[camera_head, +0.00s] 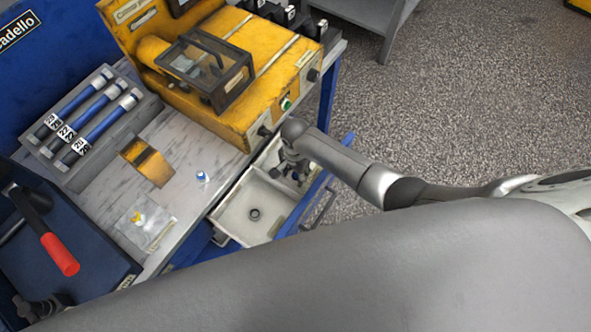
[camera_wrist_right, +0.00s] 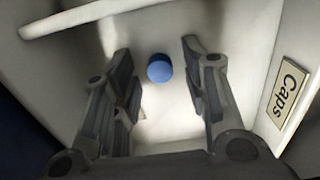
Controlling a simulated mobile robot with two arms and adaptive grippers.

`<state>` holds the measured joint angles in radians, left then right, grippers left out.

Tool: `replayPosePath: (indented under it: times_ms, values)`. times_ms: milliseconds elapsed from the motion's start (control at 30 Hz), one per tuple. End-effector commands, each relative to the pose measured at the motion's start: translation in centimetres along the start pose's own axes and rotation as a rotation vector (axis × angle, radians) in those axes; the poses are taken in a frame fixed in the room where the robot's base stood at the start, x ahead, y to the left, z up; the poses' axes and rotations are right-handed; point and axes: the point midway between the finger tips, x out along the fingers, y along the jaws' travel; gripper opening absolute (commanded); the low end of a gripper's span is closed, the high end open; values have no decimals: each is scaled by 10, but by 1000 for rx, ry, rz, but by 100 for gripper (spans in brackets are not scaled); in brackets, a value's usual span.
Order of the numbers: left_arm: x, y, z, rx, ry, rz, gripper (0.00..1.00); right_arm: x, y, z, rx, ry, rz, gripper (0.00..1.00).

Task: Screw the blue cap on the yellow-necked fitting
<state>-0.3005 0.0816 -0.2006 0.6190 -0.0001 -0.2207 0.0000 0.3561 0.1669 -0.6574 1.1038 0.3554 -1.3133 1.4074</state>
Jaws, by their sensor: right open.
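A blue cap (camera_wrist_right: 160,68) lies in a white compartment labelled "Caps" in the right wrist view. My right gripper (camera_wrist_right: 163,100) is open, its fingers on either side of the cap's position in the picture, with a gap on each side. In the head view this gripper (camera_head: 290,168) reaches down into the open drawer, and the cap cannot be made out there. A small yellow-and-white piece (camera_head: 138,217), which looks like the yellow-necked fitting, is on a clear sheet or bag on the bench. A dark gripper-like part (camera_head: 44,308), apparently my left gripper, shows at the lower left; its fingers are unclear.
A small blue-and-white piece (camera_head: 203,177) stands on the marbled bench (camera_head: 190,140). The drawer's nearer compartment (camera_head: 240,208) holds a dark ring (camera_head: 254,214). A yellow machine (camera_head: 225,110), a rack of blue tubes (camera_head: 85,120) and a red-handled tool (camera_head: 60,255) surround the bench space.

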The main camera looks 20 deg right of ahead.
Motion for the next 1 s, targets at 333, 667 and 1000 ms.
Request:
replayPosePath:
  times_ms: [333, 667, 1000]
  values:
    - [0, 0, 0, -1, 1, 0, 44, 0, 0, 0, 0, 0, 0, 41]
    - [-6, 0, -1, -2, 2, 0, 44, 0, 0, 0, 1, 0, 1, 41]
    - [-6, 2, -2, -2, 3, 2, 44, 1, 0, 0, 1, 0, 0, 33]
